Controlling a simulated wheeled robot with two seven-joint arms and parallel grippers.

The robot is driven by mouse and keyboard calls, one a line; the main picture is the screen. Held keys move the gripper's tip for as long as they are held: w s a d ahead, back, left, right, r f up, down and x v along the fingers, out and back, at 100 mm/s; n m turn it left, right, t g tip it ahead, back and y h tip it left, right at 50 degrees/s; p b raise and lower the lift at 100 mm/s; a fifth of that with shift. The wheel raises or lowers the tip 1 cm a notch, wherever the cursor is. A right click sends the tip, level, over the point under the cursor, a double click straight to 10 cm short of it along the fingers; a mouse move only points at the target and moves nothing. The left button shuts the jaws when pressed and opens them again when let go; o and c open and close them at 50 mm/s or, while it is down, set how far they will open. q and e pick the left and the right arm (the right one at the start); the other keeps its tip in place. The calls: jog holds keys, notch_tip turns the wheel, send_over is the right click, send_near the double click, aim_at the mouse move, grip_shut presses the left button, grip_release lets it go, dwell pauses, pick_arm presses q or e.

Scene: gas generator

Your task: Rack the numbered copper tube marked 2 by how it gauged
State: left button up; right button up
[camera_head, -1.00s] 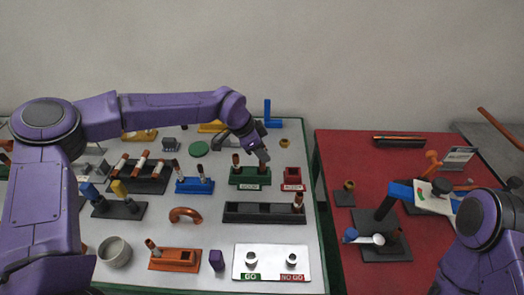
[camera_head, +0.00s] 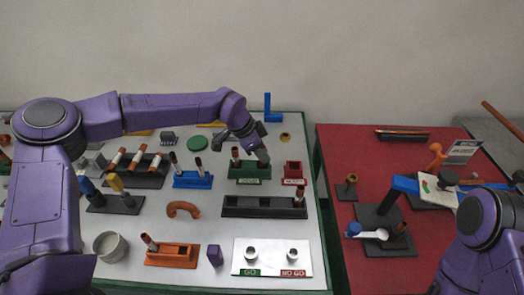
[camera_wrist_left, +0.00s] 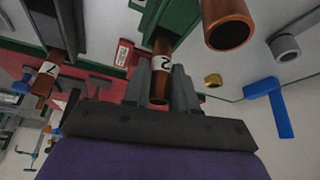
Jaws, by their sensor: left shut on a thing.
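The copper tube marked 2 (camera_wrist_left: 162,64) has a white numbered band and sits between the fingers of my left gripper (camera_wrist_left: 161,88) in the left wrist view. One end faces that camera; the other meets the green rack (camera_wrist_left: 183,14). How deep it sits there is hidden. In the head view my left gripper (camera_head: 262,157) is at the right end of the green rack (camera_head: 249,180), mostly covering the tube. Another copper tube (camera_head: 236,155) stands at that rack's left end. The small red rack (camera_head: 293,172) is just right of it. My right gripper is out of view.
A white GO and NO GO gauge plate (camera_head: 271,270) lies at the front. A long black rack (camera_head: 258,207) holds a tube at its right end. Blue (camera_head: 192,180) and orange (camera_head: 172,256) racks stand left. A red table (camera_head: 345,270) with tools is at right.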

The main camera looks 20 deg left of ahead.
pick_arm(q)
jog(key=shift+f+b, duration=0.3)
jog(key=shift+f, duration=0.2)
jog(key=o, duration=1)
jog(key=shift+c, duration=0.2)
